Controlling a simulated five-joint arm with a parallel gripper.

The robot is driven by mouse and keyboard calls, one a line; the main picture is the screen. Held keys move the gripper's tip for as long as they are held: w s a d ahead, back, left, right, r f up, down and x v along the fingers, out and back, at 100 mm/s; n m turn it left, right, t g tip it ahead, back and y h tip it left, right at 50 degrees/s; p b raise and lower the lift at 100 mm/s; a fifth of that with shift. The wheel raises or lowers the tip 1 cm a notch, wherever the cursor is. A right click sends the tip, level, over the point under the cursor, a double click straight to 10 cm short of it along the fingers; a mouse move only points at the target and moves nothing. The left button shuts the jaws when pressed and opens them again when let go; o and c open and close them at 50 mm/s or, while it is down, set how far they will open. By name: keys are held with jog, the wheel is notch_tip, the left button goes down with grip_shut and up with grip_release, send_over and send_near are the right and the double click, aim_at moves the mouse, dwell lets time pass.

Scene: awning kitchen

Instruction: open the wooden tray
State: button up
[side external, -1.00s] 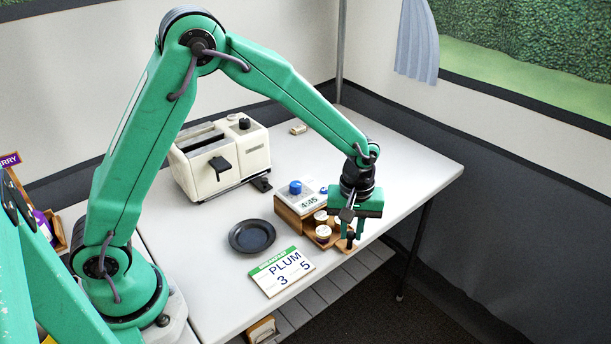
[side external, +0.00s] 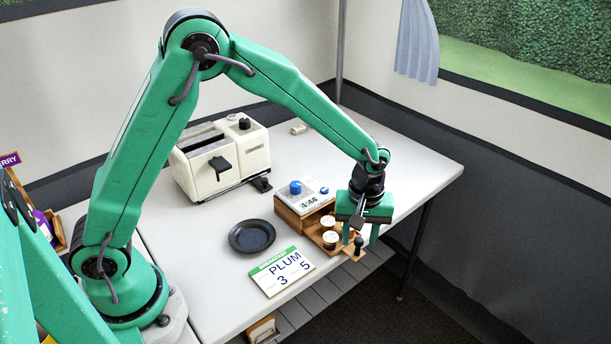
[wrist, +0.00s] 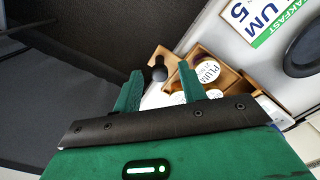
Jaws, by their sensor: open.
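The wooden tray (side external: 352,262) is pulled well out from the wooden box (side external: 294,221) and holds several white-lidded jars (side external: 330,238). Its black knob (side external: 358,243) stands upright at the outer end. In the wrist view, the tray (wrist: 226,72) shows with a jar labelled PLUM (wrist: 207,72) and the knob (wrist: 158,72). My gripper (side external: 360,240) is open, with its fingers near the knob. In the wrist view, the knob shows between and beyond my spread fingertips (wrist: 161,73). Part of the tray is hidden behind my fingers and palm.
A timer panel (side external: 311,203) with a blue knob tops the box. A cream toaster (side external: 221,160) stands behind. The table's right part (side external: 428,175) is clear.

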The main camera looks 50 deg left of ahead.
notch_tip(320, 180, up, 8)
jog(key=shift+f, duration=0.25)
jog(key=shift+r, duration=0.1)
dwell(0.4)
jog(key=s+a+r+m+t, duration=0.3)
jog(key=s+a+r+m, duration=0.1)
jog(key=s+a+r, duration=0.6)
jog(key=s+a+r+m+t, duration=0.1)
jog(key=s+a+m, duration=0.1)
jog(key=s, duration=0.3)
jog(key=s+a+r+m+t, duration=0.1)
jog(key=s+a+m, duration=0.1)
jog(key=s, duration=0.4)
jog(key=shift+s+a+r+m+t, duration=0.2)
jog(key=shift+r+m+t, duration=0.1)
jog(key=shift+m, duration=0.2)
